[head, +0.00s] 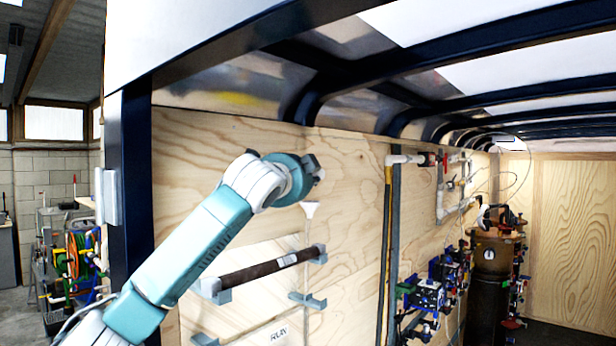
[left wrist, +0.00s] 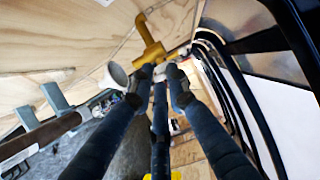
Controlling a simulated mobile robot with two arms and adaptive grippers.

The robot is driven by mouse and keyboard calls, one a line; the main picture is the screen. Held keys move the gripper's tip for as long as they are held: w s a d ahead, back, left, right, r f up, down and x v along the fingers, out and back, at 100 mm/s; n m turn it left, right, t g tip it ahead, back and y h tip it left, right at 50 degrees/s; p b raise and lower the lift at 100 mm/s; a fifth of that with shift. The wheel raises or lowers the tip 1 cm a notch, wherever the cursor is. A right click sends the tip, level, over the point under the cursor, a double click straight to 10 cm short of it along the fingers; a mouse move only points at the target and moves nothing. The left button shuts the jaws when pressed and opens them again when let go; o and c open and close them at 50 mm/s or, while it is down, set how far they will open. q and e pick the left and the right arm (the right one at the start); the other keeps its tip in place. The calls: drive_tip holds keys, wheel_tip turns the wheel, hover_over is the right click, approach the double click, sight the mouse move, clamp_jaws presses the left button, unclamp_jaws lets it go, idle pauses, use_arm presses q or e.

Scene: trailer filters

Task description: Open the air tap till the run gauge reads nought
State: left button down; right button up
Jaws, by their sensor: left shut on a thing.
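In the head view my left arm reaches up to the plywood wall, its gripper (head: 316,168) just above a white funnel-shaped piece (head: 309,208). In the left wrist view the dark fingers of my left gripper (left wrist: 158,84) are closed together at the lower end of a yellow fitting (left wrist: 149,42), seemingly the air tap, with small pale parts at the fingertips. The exact grip is partly hidden. The white funnel (left wrist: 117,76) is just left of the fingers. A RUN label (head: 280,335) is low on the wall; no gauge reading is legible beside it. My right gripper is out of view.
A dark tube (head: 262,271) rests on grey wall brackets below my arm. To the right are a yellow pipe (head: 388,220), white piping (head: 405,159), blue valve blocks (head: 428,295) and a dark tank with a small dial (head: 489,254). The curved roof ribs are close above.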

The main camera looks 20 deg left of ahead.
use_arm(q)
drive_tip(key=shift+w+d+f+n+t+y+b, duration=0.15)
drive_tip(key=shift+f+n+t+y+b, duration=0.65)
drive_tip(key=shift+b, duration=1.75)
drive_tip(key=shift+w+d+f+n+t+h+b, duration=0.15)
drive_tip(key=shift+f+n+t+b, duration=0.25)
drive_tip(key=shift+t+b, duration=1.5)
drive_tip(key=shift+w+f+n+t+y+b, duration=0.25)
drive_tip(key=shift+f+n+t+y+b, duration=0.35)
drive_tip(key=shift+b, duration=2.55)
drive_tip(key=shift+r+h, duration=0.1)
drive_tip(key=shift+h, duration=0.15)
drive_tip(key=c, duration=1.8)
unclamp_jaws()
drive_tip(key=shift+o, duration=0.2)
drive_tip(key=shift+s, duration=0.1)
drive_tip(key=v, duration=1.2)
drive_tip(key=shift+o, duration=0.2)
drive_tip(key=shift+r, duration=0.15)
